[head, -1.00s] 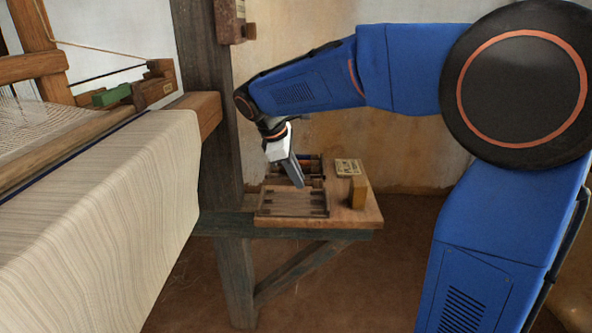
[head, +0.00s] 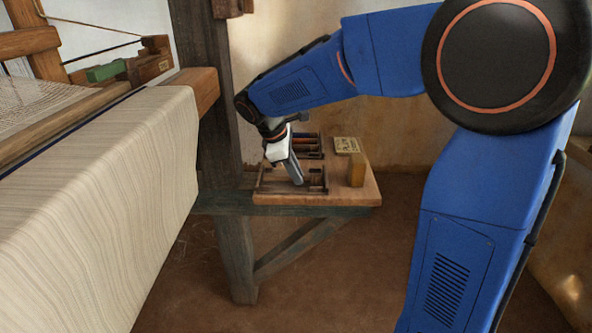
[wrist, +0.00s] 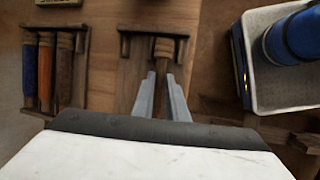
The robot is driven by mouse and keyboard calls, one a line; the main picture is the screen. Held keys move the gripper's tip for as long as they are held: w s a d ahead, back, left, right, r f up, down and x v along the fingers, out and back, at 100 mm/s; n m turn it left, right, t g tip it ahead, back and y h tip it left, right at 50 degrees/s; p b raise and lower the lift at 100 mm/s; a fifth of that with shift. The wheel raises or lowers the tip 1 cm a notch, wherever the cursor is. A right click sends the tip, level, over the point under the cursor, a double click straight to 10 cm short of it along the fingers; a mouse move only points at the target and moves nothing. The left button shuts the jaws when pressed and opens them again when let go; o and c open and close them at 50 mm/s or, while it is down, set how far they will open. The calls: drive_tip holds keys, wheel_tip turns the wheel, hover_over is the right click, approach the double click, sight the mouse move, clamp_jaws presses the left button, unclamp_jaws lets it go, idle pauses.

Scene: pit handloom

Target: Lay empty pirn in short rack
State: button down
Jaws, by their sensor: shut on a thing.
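The empty pirn (wrist: 163,49) shows as a bare brown wooden end beyond my fingertips in the wrist view. My gripper (wrist: 165,84) is shut on it. The pirn's far end lies between the upright ends of a dark wooden rack (wrist: 126,70), apparently the short rack. I cannot tell whether the pirn touches the rack's floor. In the head view my gripper (head: 297,181) points down, low over the front rack (head: 265,190). The pirn cannot be made out there.
Another rack (wrist: 83,75) to the left holds pirns with blue, orange and brown winding. It stands behind in the head view (head: 322,148). A wooden block (head: 357,169) and a labelled piece (head: 347,144) stand on the board's right. The loom's cloth (head: 130,190) fills the left.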

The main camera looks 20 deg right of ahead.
idle(0.3)
drive_tip(key=c, duration=1.4)
unclamp_jaws()
drive_tip(key=shift+o, duration=0.2)
wheel_tip(320, 180, up, 8)
